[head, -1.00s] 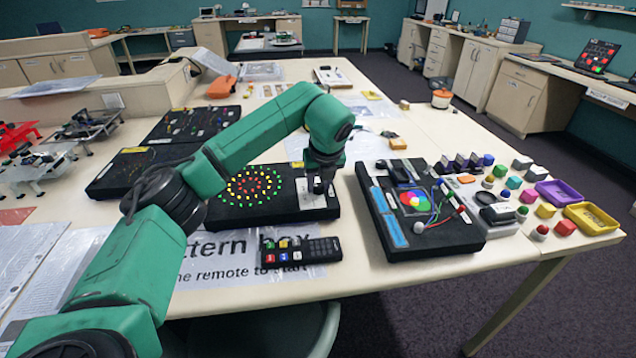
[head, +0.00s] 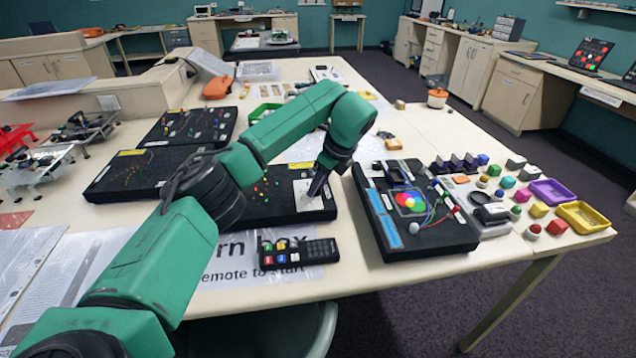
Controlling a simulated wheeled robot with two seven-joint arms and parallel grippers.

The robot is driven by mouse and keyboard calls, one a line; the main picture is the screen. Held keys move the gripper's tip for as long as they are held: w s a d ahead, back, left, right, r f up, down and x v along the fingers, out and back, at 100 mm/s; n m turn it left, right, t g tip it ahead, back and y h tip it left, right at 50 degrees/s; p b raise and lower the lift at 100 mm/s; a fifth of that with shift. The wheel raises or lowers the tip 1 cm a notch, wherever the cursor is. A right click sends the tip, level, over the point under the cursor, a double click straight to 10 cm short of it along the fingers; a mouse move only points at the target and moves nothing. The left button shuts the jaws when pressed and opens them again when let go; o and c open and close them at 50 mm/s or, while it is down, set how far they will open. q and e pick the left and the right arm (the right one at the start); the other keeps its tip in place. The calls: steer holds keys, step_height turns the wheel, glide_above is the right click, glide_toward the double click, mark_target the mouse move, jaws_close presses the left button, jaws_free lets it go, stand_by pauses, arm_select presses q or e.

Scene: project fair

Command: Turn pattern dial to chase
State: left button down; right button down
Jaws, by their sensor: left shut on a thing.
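The pattern box (head: 255,213) is a flat black board with small coloured lights on its left part and a white panel (head: 302,203) at its right end. My left arm comes in from the left across the board and hides part of the lights. My left gripper (head: 316,188) points down at the white panel, tilted, and is shut on the pattern dial. The dial itself is hidden by the fingers, so its setting cannot be read. Only a few lights show lit, red and green. My right gripper is not in view.
A black remote (head: 299,255) lies on the printed paper (head: 215,275) in front of the box. Another black board (head: 415,228) with a colour disc and wires stands close on the right. Blocks and trays (head: 584,221) fill the right corner.

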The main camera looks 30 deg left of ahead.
mark_target(326, 197)
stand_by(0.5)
arm_select(q)
steer(key=c, duration=0.5)
jaws_free()
steer(key=b+v, duration=0.1)
steer(key=v, duration=0.4)
steer(key=shift+d+r, duration=0.1)
steer(key=p+v, duration=0.2)
steer(key=v, duration=0.7)
steer(key=shift+d+r, duration=0.1)
steer(key=shift+r, duration=0.05)
